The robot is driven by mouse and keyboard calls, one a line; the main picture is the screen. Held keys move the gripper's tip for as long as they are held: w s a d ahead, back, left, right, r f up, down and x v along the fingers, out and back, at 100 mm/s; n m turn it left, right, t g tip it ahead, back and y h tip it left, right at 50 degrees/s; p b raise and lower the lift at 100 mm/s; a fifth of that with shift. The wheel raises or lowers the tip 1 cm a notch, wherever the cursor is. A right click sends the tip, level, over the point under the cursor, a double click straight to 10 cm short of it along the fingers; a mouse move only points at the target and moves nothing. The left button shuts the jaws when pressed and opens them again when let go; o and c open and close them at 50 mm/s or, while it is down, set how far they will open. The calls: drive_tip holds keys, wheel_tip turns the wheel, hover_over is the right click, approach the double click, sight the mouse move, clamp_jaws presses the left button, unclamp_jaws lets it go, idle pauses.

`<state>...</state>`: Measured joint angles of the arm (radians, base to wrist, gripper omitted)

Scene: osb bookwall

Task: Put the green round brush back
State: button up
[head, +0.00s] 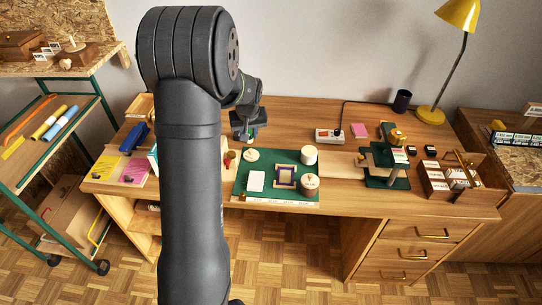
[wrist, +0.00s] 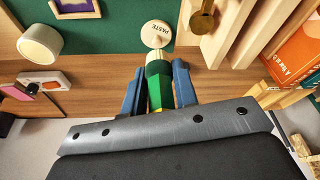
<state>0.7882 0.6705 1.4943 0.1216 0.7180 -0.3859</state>
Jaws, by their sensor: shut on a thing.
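In the wrist view my gripper (wrist: 158,84) is shut on the green round brush (wrist: 158,88), between its two blue fingers. The brush's far end points toward a round cream lid marked PASTE (wrist: 157,33); I cannot tell whether they touch. In the head view my gripper (head: 249,136) is above the desk, just behind the green mat (head: 240,187).
A power strip (head: 329,136) lies behind. The desk's right side holds a green stand (head: 386,170) and a wooden box (head: 449,180).

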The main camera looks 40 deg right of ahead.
drive_tip(key=s+d+f+m, duration=0.1)
drive_tip(key=s+d, duration=1)
drive_tip(key=s, duration=0.1)
hover_over(271, 153)
drive_tip(key=f, duration=0.4)
drive_tip(key=s+f, duration=0.1)
drive_tip(key=f, duration=0.2)
drive_tip(key=shift+a, duration=0.35)
drive_tip(key=shift+f, duration=2)
drive_tip(key=shift+f, duration=0.1)
drive_tip(key=o, duration=1)
drive_tip(key=v, duration=1.2)
drive_tip(key=shift+w+a, duration=0.15)
